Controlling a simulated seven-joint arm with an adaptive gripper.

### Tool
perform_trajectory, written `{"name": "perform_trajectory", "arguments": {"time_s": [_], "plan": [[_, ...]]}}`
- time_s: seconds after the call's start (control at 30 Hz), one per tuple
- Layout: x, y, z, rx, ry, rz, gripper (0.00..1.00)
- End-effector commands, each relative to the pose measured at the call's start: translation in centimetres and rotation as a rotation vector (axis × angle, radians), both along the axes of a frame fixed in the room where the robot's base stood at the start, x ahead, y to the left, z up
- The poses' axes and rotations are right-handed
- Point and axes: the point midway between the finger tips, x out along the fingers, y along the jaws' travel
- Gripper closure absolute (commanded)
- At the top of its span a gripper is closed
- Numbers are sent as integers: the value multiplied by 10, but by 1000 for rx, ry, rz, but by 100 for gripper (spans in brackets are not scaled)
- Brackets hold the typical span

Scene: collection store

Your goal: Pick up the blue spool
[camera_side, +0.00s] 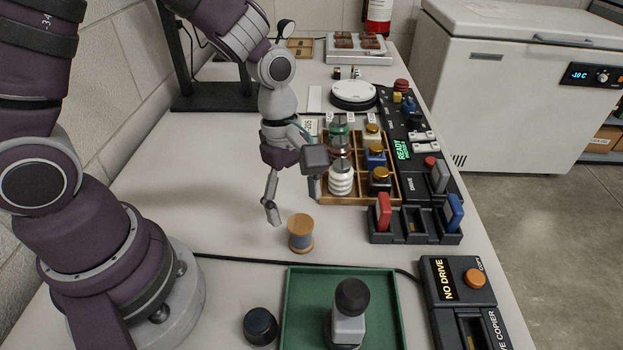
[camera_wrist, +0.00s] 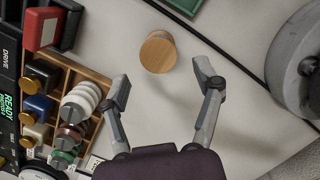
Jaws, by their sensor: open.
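A small spool (camera_side: 301,234) stands upright on the white table. It has light wooden ends and a greyish-blue band between them, so it seems to be the blue spool. In the wrist view its round wooden top (camera_wrist: 158,52) faces the camera, with its side mostly hidden. My gripper (camera_side: 292,198) is open, pointing down, above and slightly behind the spool in the side view. In the wrist view, the spool lies just beyond the open fingertips (camera_wrist: 163,78), roughly centred between them. Nothing is between the fingers, and they do not appear to touch the spool.
A wooden compartment tray (camera_side: 358,203) holding ribbed stacks and gold-topped jars is close to the right finger. A green tray (camera_side: 300,300) with a dark-knobbed grey object lies in front, beside a dark round knob (camera_side: 260,326). A black cable (camera_side: 250,261) runs between. Black drive docks line the right edge.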

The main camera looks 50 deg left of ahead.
Motion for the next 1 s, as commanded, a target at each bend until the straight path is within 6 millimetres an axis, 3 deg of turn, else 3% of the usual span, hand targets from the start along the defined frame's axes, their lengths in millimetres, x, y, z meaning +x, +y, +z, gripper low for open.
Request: {"name": "perform_trajectory", "arguments": {"time_s": [0.3,0.57,1.0], "plan": [[0,-9,-50,1,3,-1,34],[1,-10,-54,1,-2,-2,34],[1,-10,-53,1,-2,-2,90]]}}
